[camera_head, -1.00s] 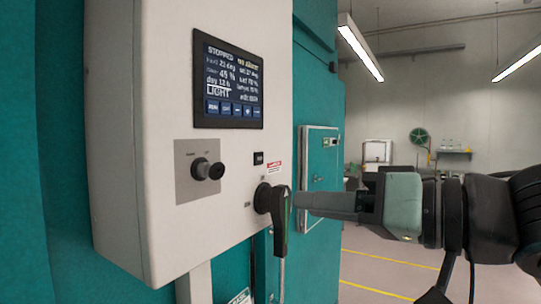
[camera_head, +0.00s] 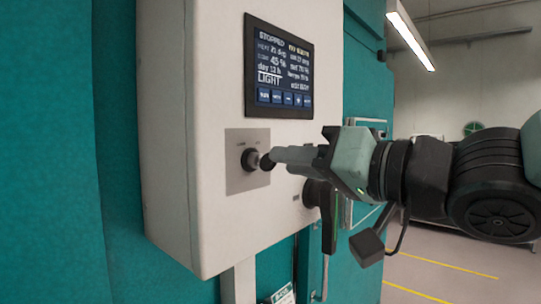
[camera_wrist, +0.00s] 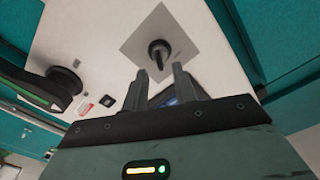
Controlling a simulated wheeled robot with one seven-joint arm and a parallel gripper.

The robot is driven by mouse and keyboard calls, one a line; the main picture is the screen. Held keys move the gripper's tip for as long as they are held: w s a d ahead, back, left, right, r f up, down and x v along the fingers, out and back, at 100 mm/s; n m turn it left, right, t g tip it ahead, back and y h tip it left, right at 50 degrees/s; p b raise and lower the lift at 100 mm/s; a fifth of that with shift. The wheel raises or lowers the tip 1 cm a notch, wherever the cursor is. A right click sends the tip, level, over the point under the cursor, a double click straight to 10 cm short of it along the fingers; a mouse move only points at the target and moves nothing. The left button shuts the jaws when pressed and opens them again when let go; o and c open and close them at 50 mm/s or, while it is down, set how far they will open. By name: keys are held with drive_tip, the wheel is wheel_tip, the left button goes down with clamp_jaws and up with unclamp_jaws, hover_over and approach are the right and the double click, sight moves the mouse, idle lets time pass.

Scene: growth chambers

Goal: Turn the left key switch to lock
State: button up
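The left key switch (camera_head: 250,160) is a black round knob with a protruding key, on a square grey plate (camera_head: 236,183) on the white control box. In the wrist view the key switch (camera_wrist: 158,50) lies just beyond the fingertips, roughly centred between them. My gripper (camera_head: 276,155) points at it from the right, its tips at or very near the key's outer end. In the wrist view the two fingers of my gripper (camera_wrist: 159,73) stand apart with nothing held. The head view partly hides the key's end behind the fingers, so contact cannot be told.
A black lever handle (camera_head: 328,220) hangs at the box's lower right, close below my gripper; it also shows in the wrist view (camera_wrist: 58,88). A lit display (camera_head: 279,70) reading STOPPED and LIGHT sits above. Teal chamber walls (camera_head: 60,150) flank the box.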

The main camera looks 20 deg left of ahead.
sight(258, 159)
drive_tip(key=x, duration=0.4)
drive_tip(key=shift+w+a+p, duration=0.15)
drive_tip(key=shift+a+p, duration=0.15)
drive_tip(key=shift+a, duration=0.1)
clamp_jaws()
drive_tip(key=n+b, duration=0.4)
drive_tip(key=n, duration=0.1)
drive_tip(key=shift+f+n, duration=0.15)
drive_tip(key=shift+n, duration=0.15)
drive_tip(key=n+b, duration=0.1)
drive_tip(key=n, duration=0.1)
drive_tip(key=n+b, duration=0.1)
drive_tip(key=n, duration=0.1)
drive_tip(key=n+b, duration=0.1)
drive_tip(key=n, duration=0.1)
drive_tip(key=shift+s+b, duration=0.25)
drive_tip(key=shift+b, duration=0.05)
